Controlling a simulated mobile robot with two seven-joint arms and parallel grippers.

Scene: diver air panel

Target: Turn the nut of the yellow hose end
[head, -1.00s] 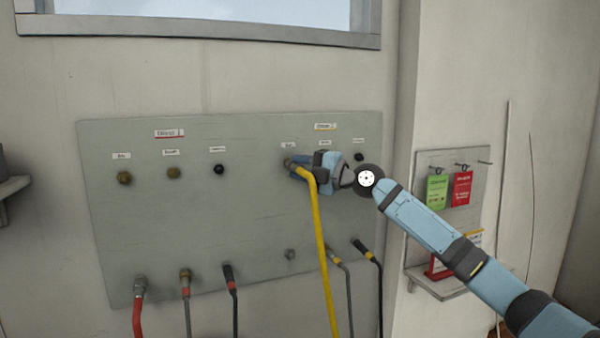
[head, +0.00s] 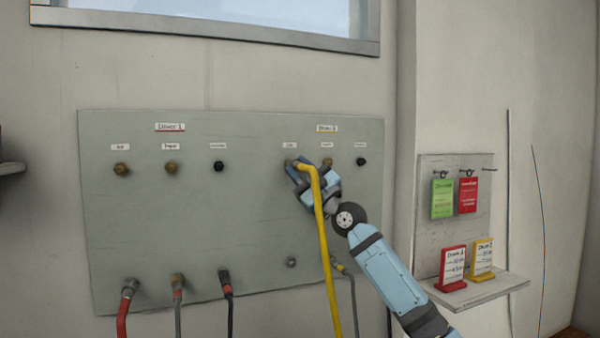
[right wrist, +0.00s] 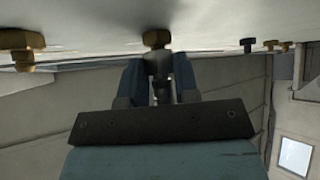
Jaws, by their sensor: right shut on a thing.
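The yellow hose (head: 323,240) hangs from the left port of the right-hand group on the grey panel. Its upper end bends into the panel at my right gripper (head: 297,172). In the right wrist view, my right gripper (right wrist: 158,75) has its two blue fingers on either side of the grey nut of the hose end (right wrist: 158,64) and is shut on it. The nut lies in line with a brass port (right wrist: 156,39) and seems to meet it. In the head view the fingers and hose mostly hide the nut. My left gripper is not in view.
The grey panel (head: 240,240) carries other ports, including a brass one (head: 327,163) and a black one (head: 361,161) close right of my gripper. More hoses (head: 129,290) sit along its lower edge. A shelf (head: 480,290) with red and yellow cards stands right.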

